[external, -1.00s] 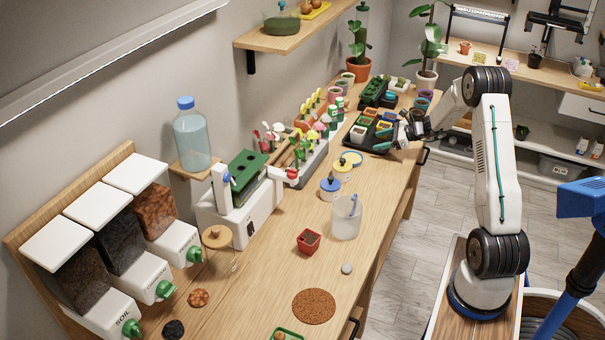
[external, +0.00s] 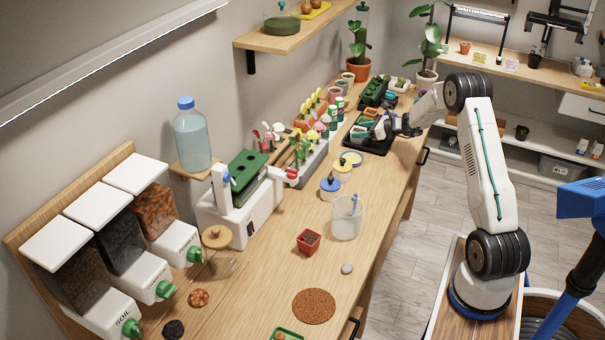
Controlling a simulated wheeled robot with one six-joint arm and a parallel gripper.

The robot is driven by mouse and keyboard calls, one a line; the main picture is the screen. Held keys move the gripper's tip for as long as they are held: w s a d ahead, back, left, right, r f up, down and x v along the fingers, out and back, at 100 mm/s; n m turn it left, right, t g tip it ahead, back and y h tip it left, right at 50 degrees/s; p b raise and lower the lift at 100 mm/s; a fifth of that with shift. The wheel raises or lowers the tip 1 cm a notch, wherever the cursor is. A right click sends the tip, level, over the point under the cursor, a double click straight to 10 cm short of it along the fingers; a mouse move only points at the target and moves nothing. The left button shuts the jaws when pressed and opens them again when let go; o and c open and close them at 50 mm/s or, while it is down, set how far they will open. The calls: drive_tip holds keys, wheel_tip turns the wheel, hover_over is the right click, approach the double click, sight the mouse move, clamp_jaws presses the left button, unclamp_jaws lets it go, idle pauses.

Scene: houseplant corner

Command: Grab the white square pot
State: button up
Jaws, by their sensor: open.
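A black tray (external: 377,149) stands on the far part of the wooden bench and holds several small square pots. A pale, whitish square pot (external: 358,132) sits at the tray's left side; it is small here, so its exact colour is hard to tell. My gripper (external: 384,129) is over the tray, just right of this pot. It is open, with its fingers pointing left and down. The gripper and wrist hide the right part of the tray. I cannot tell whether the fingers touch any pot.
A planter with mushroom and flower shapes (external: 310,150) stands left of the tray. Small jars (external: 330,187) and a clear beaker (external: 347,217) stand nearer, with a red pot (external: 308,242) in front. More pots and a dark tray (external: 372,92) lie beyond.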

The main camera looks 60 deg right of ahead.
drive_tip(key=c, duration=0.8)
drive_tip(key=shift+r, duration=0.1)
